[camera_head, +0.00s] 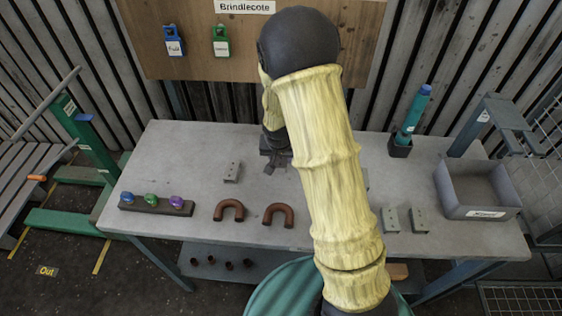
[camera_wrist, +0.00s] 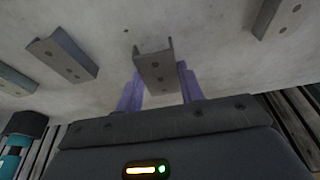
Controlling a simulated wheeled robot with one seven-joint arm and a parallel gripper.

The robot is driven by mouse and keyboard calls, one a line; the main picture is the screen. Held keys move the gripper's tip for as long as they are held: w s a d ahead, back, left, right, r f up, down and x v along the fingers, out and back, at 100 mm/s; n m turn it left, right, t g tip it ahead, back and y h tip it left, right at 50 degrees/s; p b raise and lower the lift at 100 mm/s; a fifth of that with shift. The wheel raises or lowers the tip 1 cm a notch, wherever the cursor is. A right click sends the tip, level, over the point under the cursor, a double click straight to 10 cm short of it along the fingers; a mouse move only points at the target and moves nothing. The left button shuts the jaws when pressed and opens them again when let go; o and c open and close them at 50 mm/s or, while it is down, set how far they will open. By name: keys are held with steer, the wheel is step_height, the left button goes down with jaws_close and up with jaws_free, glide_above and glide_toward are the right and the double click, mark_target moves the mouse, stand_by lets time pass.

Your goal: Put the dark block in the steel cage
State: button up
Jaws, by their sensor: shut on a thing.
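My gripper (camera_head: 273,163) is over the middle of the table, partly hidden behind my arm in the head view. In the wrist view its two purple fingers (camera_wrist: 160,86) are shut on a dark grey U-shaped channel block (camera_wrist: 156,68) with holes in its face. I cannot tell whether the block touches the tabletop. I see no other clear dark block. Wire mesh of a steel cage (camera_head: 521,299) shows at the lower right of the head view, cut off by the frame; its inside is mostly out of sight.
Grey channel pieces lie on the table (camera_head: 150,140), at left (camera_head: 231,172) and right (camera_head: 390,220). Brown U-bends (camera_head: 278,214) and a knob rack (camera_head: 157,206) are at the front. A grey bin (camera_head: 454,206), a bottle holder (camera_head: 400,150) and a grey stand (camera_head: 508,125) are at right.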

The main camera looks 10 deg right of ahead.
steer(key=shift+f, duration=1.25)
steer(key=shift+f, duration=0.1)
steer(key=shift+f, duration=0.1)
steer(key=o, duration=1.1)
steer(key=v, duration=1.2)
steer(key=shift+r, duration=0.2)
